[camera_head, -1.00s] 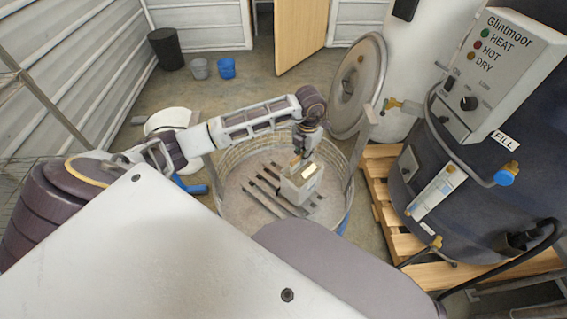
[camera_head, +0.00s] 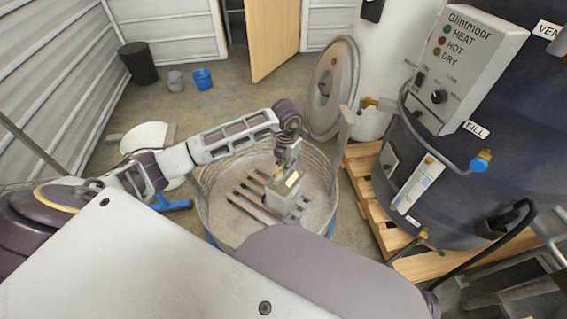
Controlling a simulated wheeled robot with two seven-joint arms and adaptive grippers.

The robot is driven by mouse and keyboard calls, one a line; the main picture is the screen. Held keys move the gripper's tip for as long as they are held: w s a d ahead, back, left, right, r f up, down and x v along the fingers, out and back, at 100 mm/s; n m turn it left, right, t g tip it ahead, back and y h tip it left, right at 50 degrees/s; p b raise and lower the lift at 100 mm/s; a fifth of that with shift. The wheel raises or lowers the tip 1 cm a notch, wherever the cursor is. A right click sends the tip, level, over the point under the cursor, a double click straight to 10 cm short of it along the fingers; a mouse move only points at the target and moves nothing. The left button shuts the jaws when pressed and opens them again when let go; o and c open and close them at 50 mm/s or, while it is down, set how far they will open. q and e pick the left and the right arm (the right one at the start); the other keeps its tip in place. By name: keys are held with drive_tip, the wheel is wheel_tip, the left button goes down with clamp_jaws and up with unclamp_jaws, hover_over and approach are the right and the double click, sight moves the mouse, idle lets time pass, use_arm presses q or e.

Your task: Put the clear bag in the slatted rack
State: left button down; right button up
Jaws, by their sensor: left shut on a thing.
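My left gripper (camera_head: 289,163) reaches in from the left over the round tub. It is shut on the top of the clear bag (camera_head: 280,200), a pale, boxy, greyish bag with a small light label. The bag hangs upright at the right part of the slatted rack (camera_head: 248,194), whose dark slats lie inside the tub. I cannot tell whether the bag touches the slats. The bag hides the rack's right part. My right gripper is not in view.
A dark tank (camera_head: 470,190) on a wooden pallet (camera_head: 365,165) is to the right. Buckets (camera_head: 202,79) stand far back.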

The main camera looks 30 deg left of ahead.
sight(286, 182)
use_arm(q)
wheel_tip(286, 182, down, 2)
drive_tip(key=shift+f, duration=0.1)
drive_tip(key=shift+w+f+b, duration=0.1)
drive_tip(key=shift+f+b, duration=0.2)
drive_tip(key=shift+f, duration=0.2)
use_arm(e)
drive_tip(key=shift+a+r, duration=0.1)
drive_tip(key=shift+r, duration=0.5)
